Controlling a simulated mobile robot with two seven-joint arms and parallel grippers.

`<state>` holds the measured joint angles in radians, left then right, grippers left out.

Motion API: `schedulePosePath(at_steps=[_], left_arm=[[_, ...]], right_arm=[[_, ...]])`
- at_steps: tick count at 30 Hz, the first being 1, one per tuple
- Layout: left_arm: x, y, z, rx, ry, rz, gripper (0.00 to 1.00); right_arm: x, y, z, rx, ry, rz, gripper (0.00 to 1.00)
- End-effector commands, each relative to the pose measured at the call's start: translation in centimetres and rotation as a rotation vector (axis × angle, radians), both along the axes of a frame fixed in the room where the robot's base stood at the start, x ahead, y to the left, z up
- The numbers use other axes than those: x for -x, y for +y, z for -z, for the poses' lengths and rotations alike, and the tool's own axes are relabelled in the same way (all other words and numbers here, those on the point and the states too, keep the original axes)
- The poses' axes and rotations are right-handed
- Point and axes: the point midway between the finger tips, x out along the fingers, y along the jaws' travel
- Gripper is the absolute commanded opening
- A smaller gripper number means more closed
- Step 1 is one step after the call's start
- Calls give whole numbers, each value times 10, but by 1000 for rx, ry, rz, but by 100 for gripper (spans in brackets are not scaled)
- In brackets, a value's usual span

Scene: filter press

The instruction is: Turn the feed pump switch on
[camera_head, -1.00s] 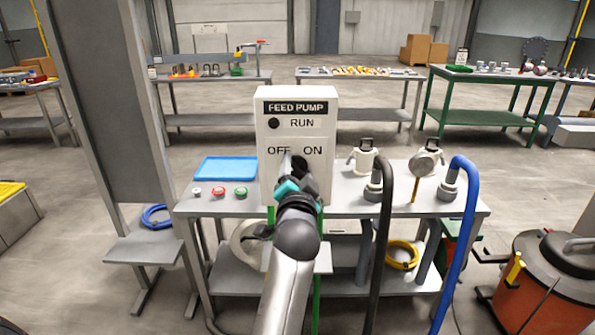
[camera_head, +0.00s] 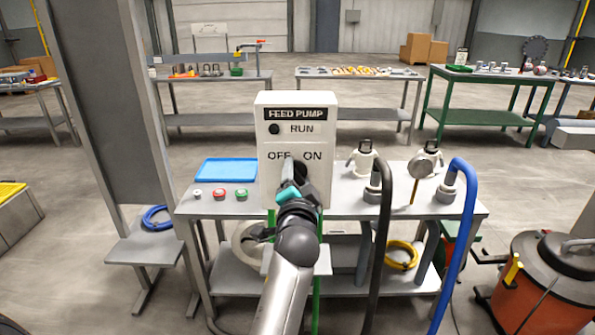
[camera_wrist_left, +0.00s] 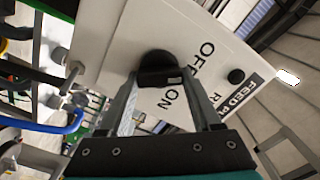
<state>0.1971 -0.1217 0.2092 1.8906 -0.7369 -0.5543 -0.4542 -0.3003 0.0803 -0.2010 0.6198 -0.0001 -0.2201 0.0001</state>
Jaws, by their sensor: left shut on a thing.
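The white feed pump box (camera_head: 296,108) stands upright at the bench in the head view, with a dark RUN lamp (camera_head: 274,129) and the words OFF and ON. In the left wrist view its white face (camera_wrist_left: 130,25) fills the middle, and the lamp (camera_wrist_left: 236,76) is dark. The black switch knob (camera_wrist_left: 157,62) sits on the face by the OFF and ON labels. My left gripper (camera_head: 296,180) is at the box front in the head view. In the wrist view the left gripper (camera_wrist_left: 160,92) is shut on the knob. In the head view the arm mostly hides the knob.
The grey bench (camera_head: 340,212) carries a blue tray (camera_head: 226,170) and small buttons (camera_head: 219,193) left of the box. A black hose (camera_head: 384,240) and a blue hose (camera_head: 458,230) rise at the right. An orange drum (camera_head: 545,285) stands on the floor at the right.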

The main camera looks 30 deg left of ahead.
Motion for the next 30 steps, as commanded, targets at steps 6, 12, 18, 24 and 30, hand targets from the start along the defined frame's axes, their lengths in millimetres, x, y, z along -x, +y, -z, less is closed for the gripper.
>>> schedulePosePath(at_steps=[6,12,18,24,30], left_arm=[[0,0,-3,-165,102,1,9],[-1,-1,-1,-328,202,1,9],[-1,-1,0,-491,300,1,9],[-1,-1,1,-654,399,0,9],[-1,0,2,-814,497,1,9]], right_arm=[[0,0,-24,0,0,0,50],[0,0,-39,0,0,0,50],[0,0,-51,0,0,0,50],[0,0,-63,0,0,1,50],[0,0,-75,1,0,1,50]])
